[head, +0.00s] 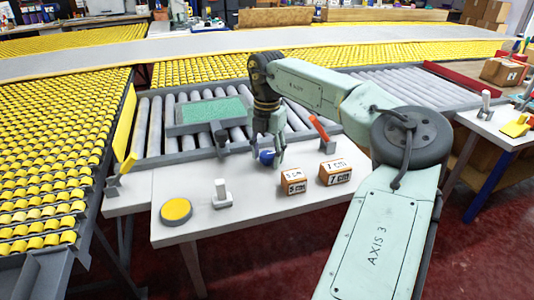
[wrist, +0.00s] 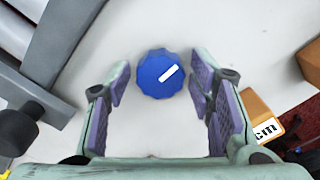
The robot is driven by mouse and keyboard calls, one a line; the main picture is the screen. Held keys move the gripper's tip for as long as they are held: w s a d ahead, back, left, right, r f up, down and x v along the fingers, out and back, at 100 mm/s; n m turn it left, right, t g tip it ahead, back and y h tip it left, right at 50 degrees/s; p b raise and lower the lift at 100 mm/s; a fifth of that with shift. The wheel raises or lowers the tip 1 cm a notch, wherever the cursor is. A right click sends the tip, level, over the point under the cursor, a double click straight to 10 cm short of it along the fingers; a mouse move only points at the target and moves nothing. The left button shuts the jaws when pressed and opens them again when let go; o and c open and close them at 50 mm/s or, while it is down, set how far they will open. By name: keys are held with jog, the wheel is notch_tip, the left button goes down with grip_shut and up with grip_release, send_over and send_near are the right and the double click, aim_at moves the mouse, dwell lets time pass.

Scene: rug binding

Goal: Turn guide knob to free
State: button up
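The guide knob is a blue scalloped knob with a white pointer mark (wrist: 162,75). In the wrist view it lies between and a little beyond my gripper's open fingers, with the mark slanting up to the right. In the head view the knob (head: 266,157) shows low on the white table, partly beside my gripper (head: 279,163). My gripper points down over it. Its purple-padded fingers (wrist: 160,97) are apart, with a gap on both sides of the knob. No label for the free position is visible.
Two small cardboard blocks (head: 294,182) (head: 336,172) stand right of the knob. A white-handled lever (head: 222,194) and yellow disc (head: 176,210) are at the left. A red lever (head: 320,130) and roller conveyor with a green-topped block (head: 212,110) lie behind.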

aim_at(267, 154)
jog(key=shift+o, duration=0.3)
notch_tip(267, 154, up, 12)
dwell(0.5)
